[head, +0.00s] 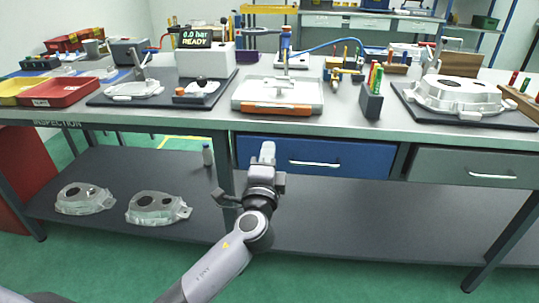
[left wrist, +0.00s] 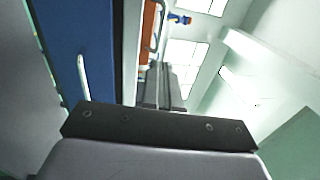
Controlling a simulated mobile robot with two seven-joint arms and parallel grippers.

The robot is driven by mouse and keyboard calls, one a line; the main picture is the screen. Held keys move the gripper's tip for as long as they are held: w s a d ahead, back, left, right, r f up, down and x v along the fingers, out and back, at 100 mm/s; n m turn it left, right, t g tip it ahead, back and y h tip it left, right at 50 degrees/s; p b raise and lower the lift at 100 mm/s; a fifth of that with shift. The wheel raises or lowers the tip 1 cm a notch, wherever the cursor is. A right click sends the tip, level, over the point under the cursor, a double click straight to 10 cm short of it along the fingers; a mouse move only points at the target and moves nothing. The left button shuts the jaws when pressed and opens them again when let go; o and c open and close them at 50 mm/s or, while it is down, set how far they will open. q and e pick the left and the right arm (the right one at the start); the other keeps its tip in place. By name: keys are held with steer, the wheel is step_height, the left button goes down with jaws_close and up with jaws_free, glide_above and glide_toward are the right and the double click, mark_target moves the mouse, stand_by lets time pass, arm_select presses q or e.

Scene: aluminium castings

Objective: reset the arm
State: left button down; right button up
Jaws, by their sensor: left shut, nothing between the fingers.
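My left arm reaches up from the bottom of the head view. Its gripper (head: 267,151) is shut and empty, with the fingertips pointing up in front of the blue drawer (head: 345,160), below the worktop edge. In the left wrist view the shut fingers (left wrist: 160,85) show beyond the dark gripper body, and the blue drawer (left wrist: 62,40) with its pale handle is at the left. My right gripper is in neither view.
The workbench (head: 215,121) carries a white tray with an orange front (head: 278,97), a pressure display unit (head: 205,60), red bins (head: 60,92) and a casting on a dark mat (head: 457,95).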

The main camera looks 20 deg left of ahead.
arm_select(q)
steer(key=s+d+f+n+g+h, duration=0.1)
steer(key=s+f+n+g+h, duration=0.25)
steer(key=s+f, duration=0.6)
steer(key=s+f+n+g+h, duration=0.2)
steer(key=s+f+n+g, duration=0.2)
steer(key=s+f, duration=0.55)
steer(key=s+d+f+n+g+h, duration=0.1)
steer(key=s+f+n+g+h, duration=0.1)
steer(key=s+f+n, duration=0.45)
steer(key=s+r+m+p, duration=0.1)
steer(key=s+r+p, duration=0.2)
steer(key=r+p, duration=0.8)
steer(key=a+p, duration=0.1)
steer(key=p, duration=0.2)
steer(key=shift+r, duration=0.2)
steer(key=shift+s, duration=0.1)
